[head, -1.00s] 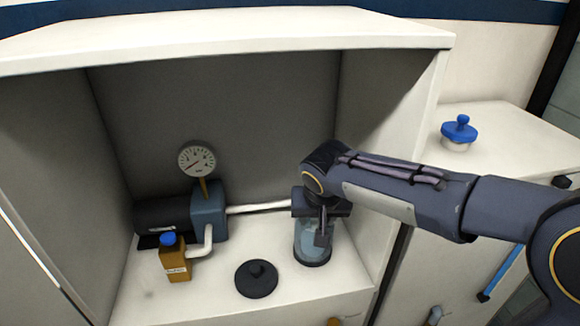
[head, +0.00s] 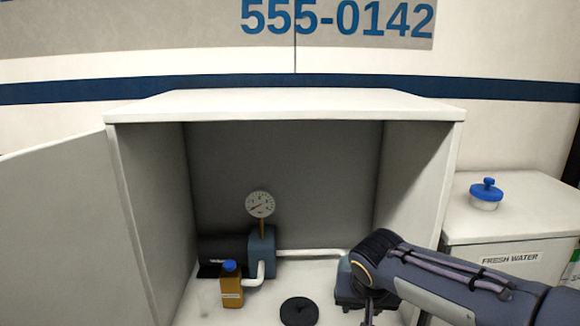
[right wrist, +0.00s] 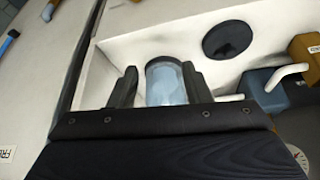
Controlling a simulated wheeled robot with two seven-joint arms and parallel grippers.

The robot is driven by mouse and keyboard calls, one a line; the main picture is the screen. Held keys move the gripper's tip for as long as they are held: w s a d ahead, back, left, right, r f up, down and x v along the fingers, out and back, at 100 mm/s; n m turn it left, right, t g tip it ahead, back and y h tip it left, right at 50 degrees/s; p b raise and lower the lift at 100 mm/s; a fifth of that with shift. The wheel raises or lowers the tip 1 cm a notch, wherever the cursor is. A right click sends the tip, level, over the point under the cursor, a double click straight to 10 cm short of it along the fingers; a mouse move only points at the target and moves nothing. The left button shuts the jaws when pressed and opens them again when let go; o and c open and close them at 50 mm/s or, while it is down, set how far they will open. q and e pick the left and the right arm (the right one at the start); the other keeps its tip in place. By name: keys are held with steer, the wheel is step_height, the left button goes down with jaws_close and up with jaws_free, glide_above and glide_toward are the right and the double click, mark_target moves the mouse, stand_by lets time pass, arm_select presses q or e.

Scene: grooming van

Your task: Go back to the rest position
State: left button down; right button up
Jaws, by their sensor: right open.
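My right gripper (head: 367,305) is in the right part of the open cabinet, low in the head view. In the right wrist view its two fingers (right wrist: 160,85) are apart, one on each side of a clear glass jar (right wrist: 165,82) with bluish content. The jaws are open, so the jar is not gripped. I cannot tell whether the fingers touch it. In the head view my arm hides most of the jar. My left gripper is not in view.
The cabinet (head: 290,105) has side walls close to my right arm. Inside are a black lid (head: 298,311), an amber bottle (head: 231,288) with a blue cap and a pump (head: 262,250) with a gauge (head: 260,204). A blue-topped white container (head: 486,194) stands on the right counter.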

steer(key=s+d+f+t+y, duration=0.1)
steer(key=s+d+f+y, duration=0.15)
steer(key=s, duration=1.05)
steer(key=s+d+f+y, duration=0.15)
steer(key=s+d, duration=0.25)
steer(key=s, duration=0.8)
step_height(320, 180, up, 16)
steer(key=p, duration=1.5)
steer(key=shift+f+y, duration=0.25)
steer(key=shift+y, duration=0.05)
steer(key=shift+w+a, duration=0.1)
